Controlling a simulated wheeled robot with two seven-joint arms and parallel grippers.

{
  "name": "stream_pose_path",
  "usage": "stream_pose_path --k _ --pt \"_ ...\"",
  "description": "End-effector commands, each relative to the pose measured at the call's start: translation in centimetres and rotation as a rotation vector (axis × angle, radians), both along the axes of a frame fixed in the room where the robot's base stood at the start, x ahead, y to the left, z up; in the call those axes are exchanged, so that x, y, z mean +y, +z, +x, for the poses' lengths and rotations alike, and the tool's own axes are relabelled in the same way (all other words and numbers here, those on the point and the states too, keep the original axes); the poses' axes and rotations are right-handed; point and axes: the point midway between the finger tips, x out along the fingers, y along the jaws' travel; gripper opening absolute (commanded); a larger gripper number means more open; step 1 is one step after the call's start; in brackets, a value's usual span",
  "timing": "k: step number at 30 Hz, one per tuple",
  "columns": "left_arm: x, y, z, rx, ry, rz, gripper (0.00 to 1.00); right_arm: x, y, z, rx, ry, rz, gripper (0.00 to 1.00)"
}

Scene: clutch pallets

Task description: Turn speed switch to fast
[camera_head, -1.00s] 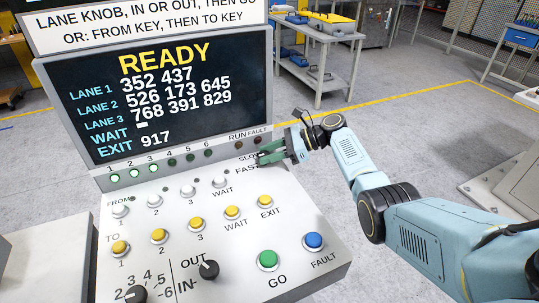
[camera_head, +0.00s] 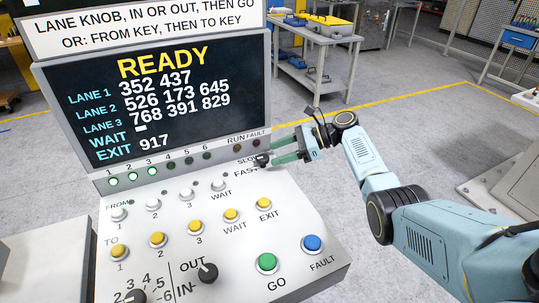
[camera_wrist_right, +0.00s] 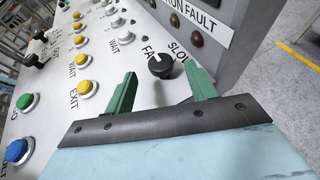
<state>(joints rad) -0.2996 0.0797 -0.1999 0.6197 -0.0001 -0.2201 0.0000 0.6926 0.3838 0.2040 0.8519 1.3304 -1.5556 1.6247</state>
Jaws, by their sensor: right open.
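The speed switch (camera_head: 261,160) is a small black knob on the sloped panel, beside the SLOW and FAST labels. In the right wrist view the switch (camera_wrist_right: 160,67) shows a white mark on its upper left part, on the side of the FAST label. My right gripper (camera_head: 273,154) is open, its green fingers just right of the switch and pointing at it. In the wrist view the right gripper (camera_wrist_right: 163,80) has its fingertips apart on either side of the knob, which stands clear beyond them. My left gripper is out of view.
The display (camera_head: 165,90) reads READY above the panel. White and yellow buttons, a green GO button (camera_head: 267,262), a blue FAULT button (camera_head: 313,242) and an IN/OUT knob (camera_head: 208,271) lie nearby. Open floor is to the right.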

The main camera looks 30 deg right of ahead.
Motion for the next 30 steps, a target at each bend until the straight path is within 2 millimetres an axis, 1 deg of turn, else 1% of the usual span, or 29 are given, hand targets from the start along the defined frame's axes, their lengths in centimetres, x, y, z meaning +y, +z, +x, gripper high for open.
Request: stream_pose_path --k 1,6,12,18,30 --pt "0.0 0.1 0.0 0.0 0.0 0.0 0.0 -1.2 0.5 -0.5 -0.001 -0.004 -0.002 0.56" --pt "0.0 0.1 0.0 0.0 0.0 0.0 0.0 -4.4 1.9 -2.0 0.001 -0.004 -0.002 0.56" --pt "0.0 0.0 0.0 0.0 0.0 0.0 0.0 -7.1 3.1 -3.3 0.002 -0.002 -0.001 0.56" --pt "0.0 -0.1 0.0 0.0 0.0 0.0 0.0 -7.9 3.6 -3.7 0.002 0.0 0.0 0.56" --pt "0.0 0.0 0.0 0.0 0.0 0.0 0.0 -8.0 3.6 -3.7 0.001 0.001 0.001 0.56"
